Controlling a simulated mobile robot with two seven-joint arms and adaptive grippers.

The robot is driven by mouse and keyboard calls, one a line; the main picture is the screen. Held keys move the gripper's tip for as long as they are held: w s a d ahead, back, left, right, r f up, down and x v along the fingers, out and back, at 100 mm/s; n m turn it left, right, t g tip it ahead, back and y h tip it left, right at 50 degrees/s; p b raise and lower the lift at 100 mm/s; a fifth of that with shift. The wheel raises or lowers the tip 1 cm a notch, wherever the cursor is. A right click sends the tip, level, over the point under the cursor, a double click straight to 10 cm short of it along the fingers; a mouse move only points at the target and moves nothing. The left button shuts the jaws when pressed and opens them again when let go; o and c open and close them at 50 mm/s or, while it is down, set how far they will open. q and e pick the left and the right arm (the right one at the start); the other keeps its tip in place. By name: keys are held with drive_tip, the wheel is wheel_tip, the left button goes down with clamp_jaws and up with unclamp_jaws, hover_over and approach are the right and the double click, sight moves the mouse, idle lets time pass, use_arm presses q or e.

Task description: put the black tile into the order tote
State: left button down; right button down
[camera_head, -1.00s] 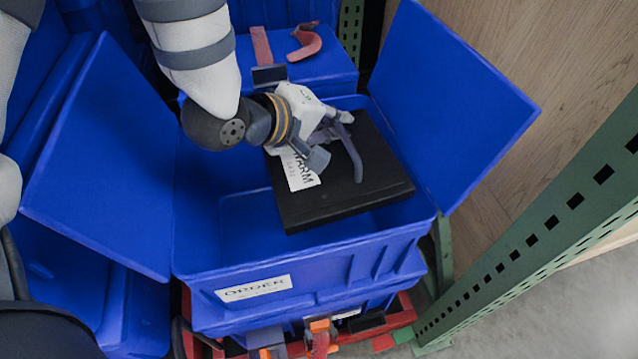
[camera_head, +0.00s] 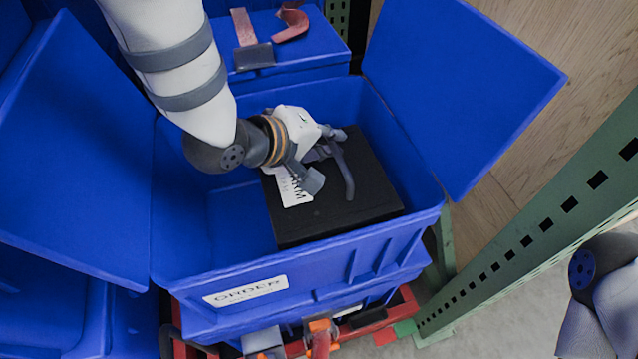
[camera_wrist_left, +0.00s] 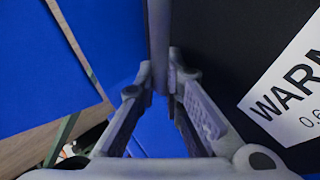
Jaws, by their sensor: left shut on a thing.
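The order tote (camera_head: 320,252) is a blue open box with its two lid flaps spread and a white ORDER label on its front. The black tile (camera_head: 345,205) is a thick dark slab with a white label. It lies inside the tote's opening, between the walls, towards the right side. My left gripper (camera_head: 333,188) is shut on the tile's edge. In the left wrist view the gripper (camera_wrist_left: 163,85) has the dark tile (camera_wrist_left: 225,45) to its right and blue tote to its left. I cannot tell whether the tile touches the tote floor. My right gripper is out of view.
A closed blue tote (camera_head: 312,55) behind carries a red strap and a red hook-like piece (camera_head: 291,22). A green perforated post (camera_head: 540,225) stands at the right. The tote's left part is empty.

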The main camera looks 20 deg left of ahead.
use_arm(q)
wheel_tip(320, 180, down, 11)
drive_tip(key=b, duration=0.2)
drive_tip(key=shift+b, duration=0.3)
drive_tip(key=shift+f, duration=0.2)
drive_tip(key=c, duration=1.7)
unclamp_jaws()
drive_tip(key=shift+s+a+r, duration=0.15)
drive_tip(key=shift+a+r, duration=0.05)
drive_tip(key=shift+r, duration=0.1)
drive_tip(key=p+v, duration=0.1)
drive_tip(key=v, duration=0.6)
drive_tip(key=shift+p, duration=0.4)
